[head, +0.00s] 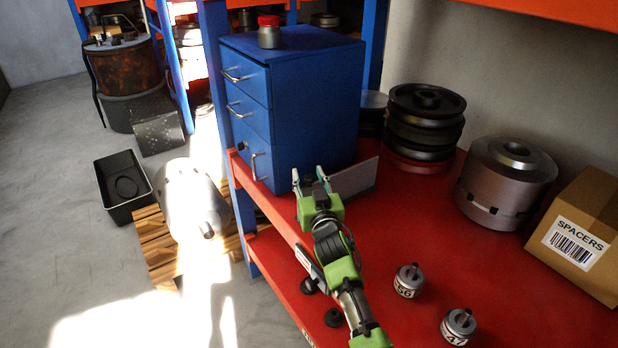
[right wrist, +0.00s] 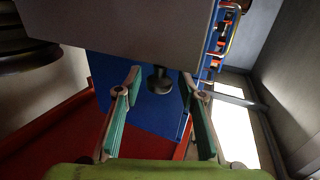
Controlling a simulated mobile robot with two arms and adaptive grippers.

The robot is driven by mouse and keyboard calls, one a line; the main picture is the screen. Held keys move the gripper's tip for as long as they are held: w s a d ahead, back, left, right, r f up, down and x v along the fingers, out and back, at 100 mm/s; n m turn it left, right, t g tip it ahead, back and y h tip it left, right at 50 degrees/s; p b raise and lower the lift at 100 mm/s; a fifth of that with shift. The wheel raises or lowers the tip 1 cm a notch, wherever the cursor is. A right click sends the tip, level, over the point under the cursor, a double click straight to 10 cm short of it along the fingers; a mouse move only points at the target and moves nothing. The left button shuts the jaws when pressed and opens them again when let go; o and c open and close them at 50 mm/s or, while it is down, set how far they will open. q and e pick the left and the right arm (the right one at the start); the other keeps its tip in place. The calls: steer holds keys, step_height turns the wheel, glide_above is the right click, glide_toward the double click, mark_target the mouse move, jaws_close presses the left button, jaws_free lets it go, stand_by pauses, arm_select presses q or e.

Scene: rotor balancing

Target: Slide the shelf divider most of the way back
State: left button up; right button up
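The shelf divider (head: 357,180) is a grey upright plate on the red shelf, in front of the blue drawer cabinet. Its left part is hidden behind my right gripper (head: 309,176) in the head view. In the right wrist view the divider (right wrist: 130,28) fills the top, and a dark round knob (right wrist: 159,82) shows at its lower edge. My right gripper (right wrist: 158,82) is open, its fingertips spread on both sides of the knob with visible gaps. I cannot tell the exact depth between fingertips and knob. My left gripper is not in view.
The blue drawer cabinet (head: 310,110) stands behind the divider, with a red-lidded jar (head: 269,35) on top. Stacked dark pulleys (head: 426,120), a metal cylinder (head: 506,180) and a spacers box (head: 582,230) stand to the right. Two small weights (head: 408,281) (head: 458,327) sit on the red shelf (head: 470,265).

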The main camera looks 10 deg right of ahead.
steer(key=shift+s, duration=0.35)
steer(key=s, duration=1.1)
steer(key=shift+s+a, duration=0.15)
steer(key=shift+a, duration=0.1)
